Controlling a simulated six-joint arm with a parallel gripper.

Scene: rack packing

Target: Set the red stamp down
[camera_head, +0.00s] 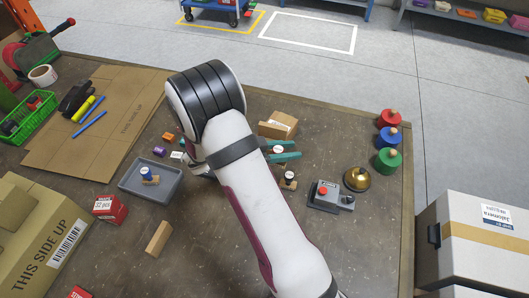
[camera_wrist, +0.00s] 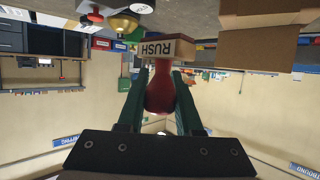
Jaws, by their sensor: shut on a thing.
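The red stamp has a round red handle (camera_wrist: 160,92) and a wooden block (camera_wrist: 166,48) with a "RUSH" label. In the wrist view its handle is between the two green fingers of my gripper (camera_wrist: 160,88), which is shut on it. The block lies beyond the fingertips, toward the table side of this upside-down view. In the head view the green fingers of my gripper (camera_head: 286,150) show just right of my arm, low over the table (camera_head: 225,265). The stamp is mostly hidden there, and I cannot tell whether its block touches the table.
A dark-handled stamp (camera_head: 289,180) stands just in front of the fingers. A cardboard box (camera_head: 278,124) is behind them. A device with a red button (camera_head: 325,195) and a brass bell (camera_head: 357,179) are to the right. A grey tray (camera_head: 130,187) holds a blue stamp (camera_head: 147,173).

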